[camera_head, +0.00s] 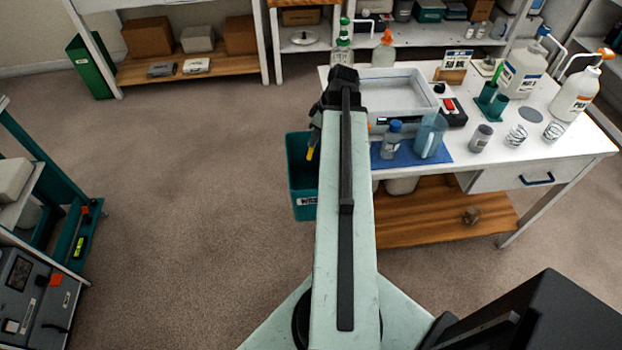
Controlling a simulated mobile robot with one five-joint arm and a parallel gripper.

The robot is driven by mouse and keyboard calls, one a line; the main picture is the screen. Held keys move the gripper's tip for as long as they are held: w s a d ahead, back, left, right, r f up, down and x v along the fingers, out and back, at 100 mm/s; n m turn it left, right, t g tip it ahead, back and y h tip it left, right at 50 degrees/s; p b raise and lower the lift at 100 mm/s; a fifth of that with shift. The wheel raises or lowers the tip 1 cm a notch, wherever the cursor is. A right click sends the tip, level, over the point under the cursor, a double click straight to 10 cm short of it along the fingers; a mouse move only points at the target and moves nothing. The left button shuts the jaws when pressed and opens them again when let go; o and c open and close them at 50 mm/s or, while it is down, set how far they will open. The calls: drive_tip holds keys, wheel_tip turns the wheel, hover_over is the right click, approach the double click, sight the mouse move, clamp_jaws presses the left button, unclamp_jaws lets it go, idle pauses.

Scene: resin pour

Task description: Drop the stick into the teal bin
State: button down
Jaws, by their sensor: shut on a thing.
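My gripper (315,132) hangs at the far end of my arm, beside the left edge of the white table. It is shut on the stick (311,153), whose yellow lower part points down. The stick appears in front of the bin's opening; its exact height above the rim is hard to tell. The teal bin (303,206) stands at the table's left side with a white label low on its front. My arm hides the bin's right part, and the upper part of the stick is hidden in the jaws.
The white table (550,145) holds a tray (402,72), a scale, a blue mat (438,161) with a bottle and a blue jug (431,135), several cans and large jugs. A teal holder (491,103) stands near the back. Floor left of the bin is clear.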

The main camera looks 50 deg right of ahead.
wheel_tip(320, 180, down, 4)
drive_tip(key=shift+r+b, duration=0.25)
drive_tip(key=shift+b, duration=0.9)
drive_tip(key=shift+r, duration=0.1)
drive_tip(key=c, duration=1.5)
unclamp_jaws()
drive_tip(key=p+v, duration=0.7)
drive_tip(key=v, duration=0.1)
drive_tip(key=shift+p, duration=0.35)
